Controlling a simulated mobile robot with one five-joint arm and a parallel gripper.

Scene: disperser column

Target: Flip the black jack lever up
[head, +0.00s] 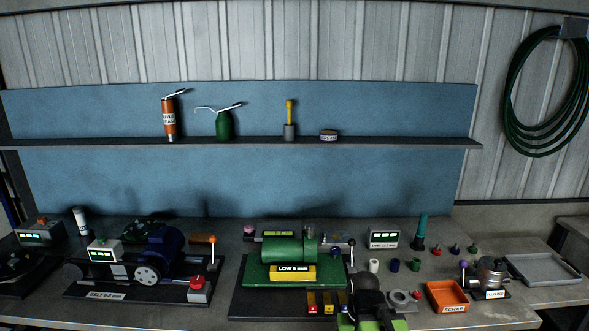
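A lever with a black ball knob (351,242) stands roughly upright at the right end of the green machine, above its base plate. It is the only black-knobbed lever I can make out. The green cylinder machine (285,250) bears a yellow label reading "LOW" with small further text. My gripper (371,315), black with green parts, is at the bottom edge, in front of and a little right of the lever. It appears apart from the lever. Its fingers are too dark and cut off to show whether they are open.
Left is a blue belt machine (162,253) with an orange-knobbed lever (212,239). Right are small cups, an orange scrap bin (447,294), a purple-knobbed lever (463,265) and a grey tray (543,269). Colored blocks (328,309) lie in front. A shelf (240,143) runs behind.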

